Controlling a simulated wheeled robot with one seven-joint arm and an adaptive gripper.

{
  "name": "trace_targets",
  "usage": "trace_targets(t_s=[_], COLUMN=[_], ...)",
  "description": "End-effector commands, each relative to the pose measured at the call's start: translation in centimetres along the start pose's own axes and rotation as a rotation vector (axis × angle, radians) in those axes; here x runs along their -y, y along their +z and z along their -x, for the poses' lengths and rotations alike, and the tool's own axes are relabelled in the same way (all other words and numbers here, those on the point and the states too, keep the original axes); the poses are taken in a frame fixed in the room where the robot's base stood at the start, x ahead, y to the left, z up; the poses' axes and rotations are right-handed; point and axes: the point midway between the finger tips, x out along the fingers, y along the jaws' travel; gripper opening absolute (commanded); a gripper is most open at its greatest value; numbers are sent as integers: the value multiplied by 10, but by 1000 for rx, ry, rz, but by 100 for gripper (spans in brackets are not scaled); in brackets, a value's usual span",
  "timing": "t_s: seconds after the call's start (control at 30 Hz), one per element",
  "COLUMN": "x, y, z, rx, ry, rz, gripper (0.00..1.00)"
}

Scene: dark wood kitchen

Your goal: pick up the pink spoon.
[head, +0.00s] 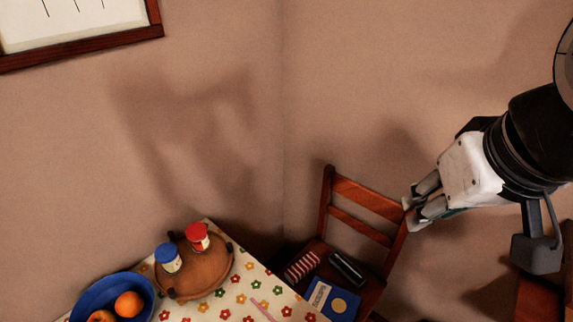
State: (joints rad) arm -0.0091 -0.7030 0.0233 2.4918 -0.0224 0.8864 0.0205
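The pink spoon (263,310) lies on the flower-patterned tablecloth at the bottom of the head view. Only a thin pink strip of it shows, running down to the picture's lower edge, where it may be cut off. My gripper (411,214) is at the right, up in the air beside the chair's backrest in the picture, well apart from the spoon. Its fingers point left and nothing shows between them. They look close together, but this angle does not settle whether they are open or shut.
A round wooden tray (200,277) holds a blue-lidded jar (168,257) and a red-lidded jar (197,236). A blue bowl (91,297) holds orange fruit (129,304). A wooden chair (367,195) carries a striped item (302,266), a dark case (347,268) and a blue book (331,301).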

Motion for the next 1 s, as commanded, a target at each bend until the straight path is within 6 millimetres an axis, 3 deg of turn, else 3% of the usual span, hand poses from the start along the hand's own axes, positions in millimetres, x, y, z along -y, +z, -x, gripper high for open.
trace_targets(t_s=[0.27, 0.47, 0.57, 0.77, 1.0], x=[10, 25, 38, 84, 157], y=[-15, -30, -38, -48, -30], z=[-35, -74, -105, -186, -281], rx=[54, 107, 144, 224, 309], ry=[36, 67, 80, 81, 9], rz=[60, 138, 196, 359, 552], gripper=[30, 30, 30, 30, 30])
